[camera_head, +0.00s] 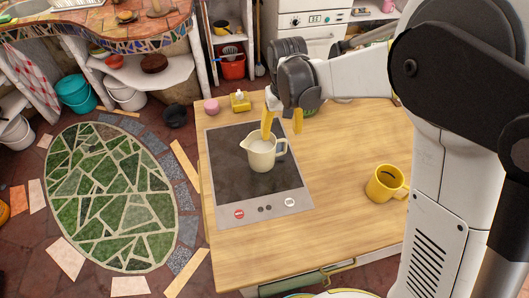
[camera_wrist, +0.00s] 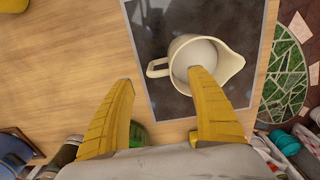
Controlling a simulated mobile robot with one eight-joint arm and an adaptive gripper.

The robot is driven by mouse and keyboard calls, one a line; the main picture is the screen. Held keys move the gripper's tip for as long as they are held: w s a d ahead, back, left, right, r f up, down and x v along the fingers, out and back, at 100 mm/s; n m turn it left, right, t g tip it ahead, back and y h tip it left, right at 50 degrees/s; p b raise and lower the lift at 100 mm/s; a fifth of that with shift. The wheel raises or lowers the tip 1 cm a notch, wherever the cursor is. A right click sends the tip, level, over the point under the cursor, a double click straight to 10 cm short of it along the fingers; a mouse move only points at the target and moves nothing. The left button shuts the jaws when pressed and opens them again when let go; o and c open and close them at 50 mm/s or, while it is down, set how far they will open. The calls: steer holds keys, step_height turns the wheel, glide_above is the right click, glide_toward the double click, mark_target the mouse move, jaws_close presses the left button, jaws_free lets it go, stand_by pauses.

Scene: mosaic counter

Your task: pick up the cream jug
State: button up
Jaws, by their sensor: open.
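The cream jug (camera_head: 262,158) stands upright on the dark hob plate (camera_head: 230,185), its spout to the left and its handle to the right in the head view. In the wrist view the jug (camera_wrist: 226,64) has its handle at left and spout at right. My gripper (camera_head: 283,124) is open above and behind the jug, with yellow fingers pointing down. In the wrist view (camera_wrist: 161,77) the right finger overlaps the jug's mouth, and the handle lies between the two fingertips. I cannot tell whether that finger is inside the jug or above it.
A yellow mug (camera_head: 385,184) stands on the wooden counter (camera_head: 335,150) to the right. A pink pot (camera_head: 211,106) and a small yellow thing (camera_head: 240,101) sit behind the hob. A green object (camera_wrist: 138,134) is partly hidden by my gripper. Wood between hob and mug is clear.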

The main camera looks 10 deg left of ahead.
mark_target(281, 141)
step_height(281, 141, down, 5)
steer(key=shift+s+f+b, duration=0.1)
steer(key=shift+s+b, duration=0.05)
steer(key=shift+b, duration=0.65)
jaws_close()
steer(key=shift+r, duration=0.3)
steer(key=shift+r, duration=0.3)
steer(key=r, duration=0.1)
steer(key=r+p, duration=0.1)
steer(key=r, duration=0.1)
steer(key=shift+d+r+p, duration=0.3)
steer(key=shift+r+p, duration=0.05)
steer(key=shift+r, duration=0.05)
steer(key=d+r+p, duration=0.2)
steer(key=d+r, duration=0.4)
steer(key=d, duration=0.5)
steer(key=shift+s+r, duration=0.15)
steer(key=shift+d, duration=0.1)
